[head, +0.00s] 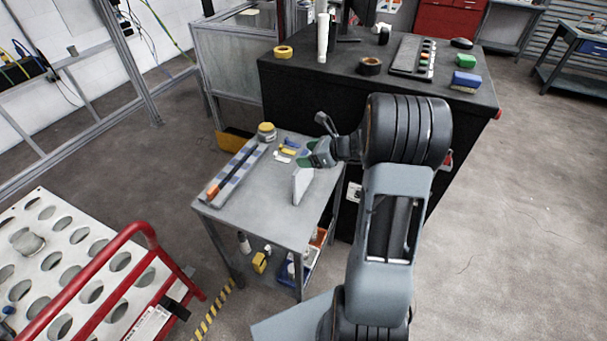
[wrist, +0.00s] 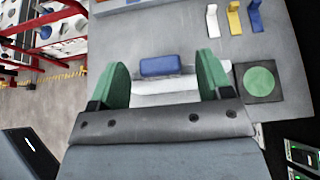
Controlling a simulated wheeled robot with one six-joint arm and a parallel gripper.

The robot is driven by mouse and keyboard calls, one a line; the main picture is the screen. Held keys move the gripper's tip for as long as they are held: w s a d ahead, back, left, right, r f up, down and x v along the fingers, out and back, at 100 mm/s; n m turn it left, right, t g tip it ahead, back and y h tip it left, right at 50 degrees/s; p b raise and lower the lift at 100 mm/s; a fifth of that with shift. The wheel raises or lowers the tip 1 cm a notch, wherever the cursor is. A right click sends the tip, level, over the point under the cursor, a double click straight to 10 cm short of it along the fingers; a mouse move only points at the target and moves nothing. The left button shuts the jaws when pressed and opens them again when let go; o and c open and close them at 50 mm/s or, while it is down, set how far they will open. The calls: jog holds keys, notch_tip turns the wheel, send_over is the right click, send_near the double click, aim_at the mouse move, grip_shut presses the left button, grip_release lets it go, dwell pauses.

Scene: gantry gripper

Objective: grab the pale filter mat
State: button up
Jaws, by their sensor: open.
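The pale filter mat appears to be the thin whitish panel (head: 302,185) standing near the right edge of a grey cart top (head: 250,195). In the wrist view, a pale slab (wrist: 165,87) shows between and beyond my fingers, with its lower part hidden by the gripper body. A blue block (wrist: 160,65) sits against its upper edge; I cannot tell whether they are joined. My gripper (head: 318,155) has green fingers and is open, as the wrist view also shows (wrist: 162,85). It appears above the slab; I cannot tell whether it touches it.
A black square with a green disc (wrist: 260,82) lies to the right of the fingers. White, yellow (wrist: 233,18) and blue hooks lie beyond. A black bench (head: 300,95) stands behind the cart.

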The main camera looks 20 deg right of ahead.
jog(key=c, duration=1.2)
jog(key=shift+c, duration=0.2)
jog(key=shift+r, duration=0.1)
